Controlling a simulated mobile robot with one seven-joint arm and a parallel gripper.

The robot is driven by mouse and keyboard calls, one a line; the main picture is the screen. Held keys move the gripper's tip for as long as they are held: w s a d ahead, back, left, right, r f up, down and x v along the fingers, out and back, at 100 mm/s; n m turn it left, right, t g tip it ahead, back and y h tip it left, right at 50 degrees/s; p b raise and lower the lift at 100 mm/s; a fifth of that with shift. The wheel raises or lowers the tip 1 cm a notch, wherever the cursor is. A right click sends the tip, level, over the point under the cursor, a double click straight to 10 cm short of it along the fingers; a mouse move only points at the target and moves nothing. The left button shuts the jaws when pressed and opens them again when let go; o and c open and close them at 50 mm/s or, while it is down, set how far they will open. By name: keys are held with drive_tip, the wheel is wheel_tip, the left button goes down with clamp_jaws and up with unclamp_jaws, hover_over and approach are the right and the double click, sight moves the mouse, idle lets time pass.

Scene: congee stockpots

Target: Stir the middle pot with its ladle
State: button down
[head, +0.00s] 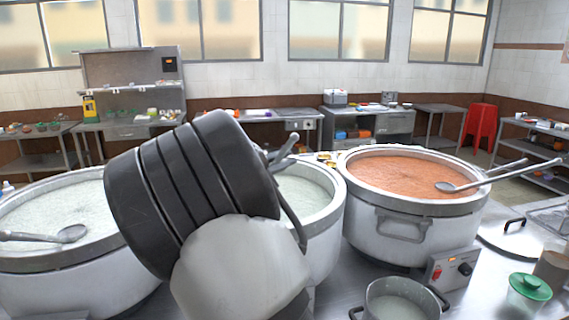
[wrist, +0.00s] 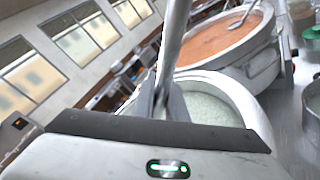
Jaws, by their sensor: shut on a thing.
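The middle pot (head: 327,228) is a large steel stockpot of pale congee, partly hidden behind my arm in the head view. In the wrist view its rim (wrist: 262,122) and pale congee (wrist: 212,104) show just beyond my gripper (wrist: 163,103). My gripper is shut on the metal handle of the ladle (wrist: 176,40), which runs up out of the wrist view. The ladle's bowl is not visible, so I cannot tell whether it is in the congee. In the head view my arm hides most of the gripper and the ladle.
A pot of orange congee (head: 408,222) stands to the right with a ladle (head: 480,182) across its rim. Another pale congee pot (head: 70,285) stands left with its ladle (head: 48,236). A small pot (head: 400,300) and a green-lidded jar (head: 529,290) stand at the front right.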

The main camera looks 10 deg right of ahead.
wheel_tip(320, 180, up, 11)
drive_tip(key=p, duration=0.6)
drive_tip(key=shift+p, duration=0.4)
drive_tip(key=shift+f+b, duration=0.25)
drive_tip(key=shift+b, duration=0.1)
drive_tip(key=shift+m+t+b, duration=0.4)
drive_tip(key=shift+m+b, duration=0.6)
drive_tip(key=shift+b, duration=1.5)
drive_tip(key=shift+r, duration=0.1)
